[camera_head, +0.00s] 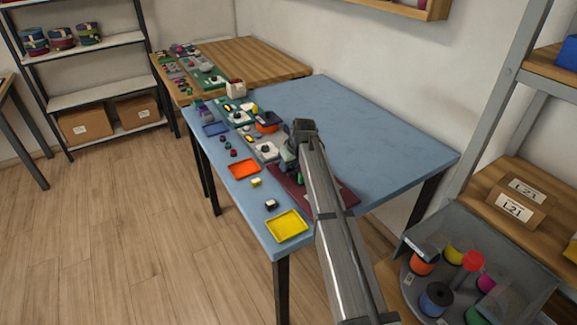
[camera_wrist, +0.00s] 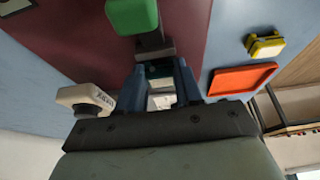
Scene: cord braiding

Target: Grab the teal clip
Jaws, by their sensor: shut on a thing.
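In the wrist view the blue fingers of my gripper (camera_wrist: 160,90) are closed on a small dark teal piece, the teal clip (camera_wrist: 157,70), of which only a little shows between them. My arm and wrist hide the clip there. A green block (camera_wrist: 132,14) stands over the dark red board just beyond the fingertips in the wrist view.
Orange tray (camera_head: 244,169), yellow tray (camera_head: 286,225) and blue tray (camera_head: 215,129) lie along the table's left edge. A yellow clip (camera_head: 256,182) and a dark clip (camera_head: 271,204) lie between trays. The table's right half (camera_head: 370,140) is clear.

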